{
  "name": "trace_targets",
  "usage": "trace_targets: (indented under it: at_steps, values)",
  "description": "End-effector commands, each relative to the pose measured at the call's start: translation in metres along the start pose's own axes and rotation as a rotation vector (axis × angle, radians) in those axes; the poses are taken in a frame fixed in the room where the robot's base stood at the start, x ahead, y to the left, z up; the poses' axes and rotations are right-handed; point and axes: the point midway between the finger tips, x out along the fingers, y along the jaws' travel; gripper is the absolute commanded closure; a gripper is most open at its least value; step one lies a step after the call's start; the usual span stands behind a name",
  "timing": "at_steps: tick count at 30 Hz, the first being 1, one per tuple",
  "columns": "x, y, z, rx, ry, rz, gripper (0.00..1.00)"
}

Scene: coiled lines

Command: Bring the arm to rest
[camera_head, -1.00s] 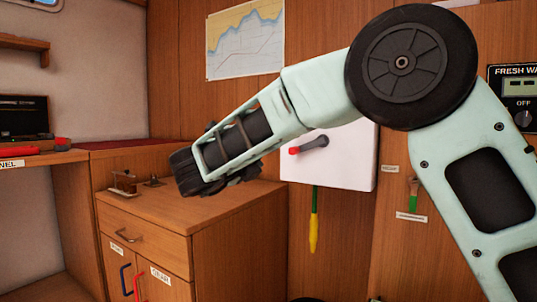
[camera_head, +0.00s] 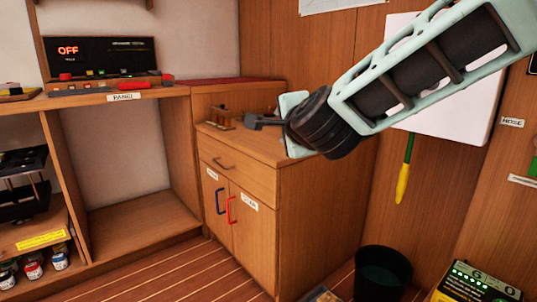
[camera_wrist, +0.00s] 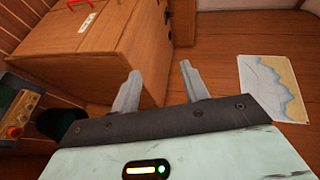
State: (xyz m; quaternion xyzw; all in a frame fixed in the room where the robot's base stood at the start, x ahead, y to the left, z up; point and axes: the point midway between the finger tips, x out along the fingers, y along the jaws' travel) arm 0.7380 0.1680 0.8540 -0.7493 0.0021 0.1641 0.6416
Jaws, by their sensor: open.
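My arm reaches in from the upper right in the head view, its pale green forearm slanting down to the left. It ends in a dark wrist joint, with my gripper (camera_head: 252,121) beyond it, over the top of the wooden cabinet (camera_head: 305,215) in the picture. In the wrist view my gripper (camera_wrist: 158,78) shows two grey fingers spread apart with nothing between them. The cabinet also shows beyond the fingers in the wrist view (camera_wrist: 95,50). Whether any finger touches the cabinet top cannot be told.
Small brass fittings (camera_head: 221,116) stand on the cabinet top. A white board (camera_head: 455,115) hangs behind my forearm, with a green-and-yellow tool (camera_head: 404,172) below it. A black bucket (camera_head: 383,275) and a lit box (camera_head: 475,284) stand lower right. Striped floor (camera_head: 165,272) lies clear in front.

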Motion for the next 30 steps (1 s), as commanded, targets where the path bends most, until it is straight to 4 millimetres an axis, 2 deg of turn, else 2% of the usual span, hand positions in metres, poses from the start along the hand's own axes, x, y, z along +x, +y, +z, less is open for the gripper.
trace_targets:
  at_steps: [1,3,6,8,12,18,23,24,30]
  values:
    - [-0.017,0.019,0.021,-0.129,-0.112,0.054,0.55]
    - [-0.045,0.052,0.048,-0.332,-0.282,0.134,0.55]
    - [-0.091,0.103,0.071,-0.607,-0.506,0.238,0.55]
    - [-0.121,0.134,0.077,-0.762,-0.633,0.297,0.55]
    - [-0.187,0.197,0.070,-1.072,-0.888,0.421,0.55]
    - [-0.259,0.255,0.038,-1.378,-1.159,0.565,0.55]
    - [-0.307,0.286,0.004,-1.571,-1.345,0.676,0.55]
    - [-0.309,0.267,0.004,-1.564,-1.339,0.669,0.55]
    - [-0.318,0.226,0.000,-1.557,-1.334,0.666,0.55]
